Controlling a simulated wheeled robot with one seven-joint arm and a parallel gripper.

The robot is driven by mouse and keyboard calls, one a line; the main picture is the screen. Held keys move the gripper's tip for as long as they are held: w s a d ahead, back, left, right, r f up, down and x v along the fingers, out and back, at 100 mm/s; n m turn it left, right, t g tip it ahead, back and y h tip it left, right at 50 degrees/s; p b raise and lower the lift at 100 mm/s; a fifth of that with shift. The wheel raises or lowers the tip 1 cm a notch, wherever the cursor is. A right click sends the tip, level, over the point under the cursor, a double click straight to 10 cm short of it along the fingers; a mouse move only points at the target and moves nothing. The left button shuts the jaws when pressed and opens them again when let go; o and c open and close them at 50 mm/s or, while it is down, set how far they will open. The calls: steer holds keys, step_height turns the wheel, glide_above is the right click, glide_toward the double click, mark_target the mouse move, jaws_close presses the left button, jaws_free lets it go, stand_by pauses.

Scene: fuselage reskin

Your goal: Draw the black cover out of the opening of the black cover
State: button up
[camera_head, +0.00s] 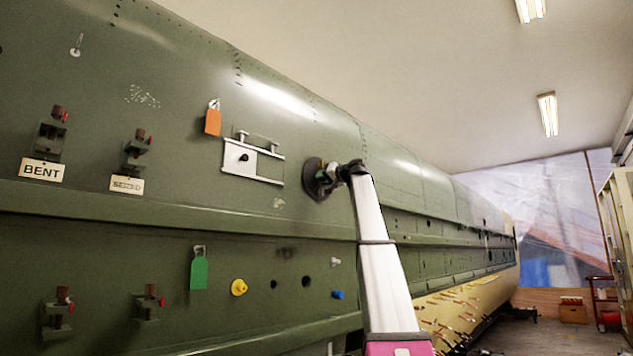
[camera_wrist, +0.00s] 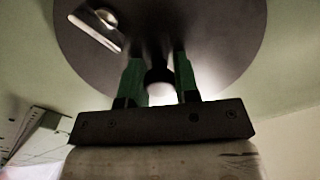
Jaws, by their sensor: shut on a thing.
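The black cover (camera_head: 312,183) is a dark round disc at the green fuselage side, in the middle of the head view. It fills the top of the wrist view (camera_wrist: 228,38), with a slot and a pale round part (camera_wrist: 107,16) at its upper left. My gripper (camera_wrist: 159,70) is shut on the cover's knob, with a green finger on each side. In the head view my gripper (camera_head: 330,174) partly hides the disc. The opening is hidden, and I cannot tell whether the cover sits in it or stands off.
A white latch plate (camera_head: 252,161) and an orange tag (camera_head: 213,121) are left of the cover. A green tag (camera_head: 199,273), a yellow plug (camera_head: 239,288) and a blue plug (camera_head: 338,295) are below the long ledge (camera_head: 180,220). Clamps with BENT and SEIZED labels stick out at left.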

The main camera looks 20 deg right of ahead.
steer(key=shift+v, duration=1.35)
steer(key=shift+v, duration=1.45)
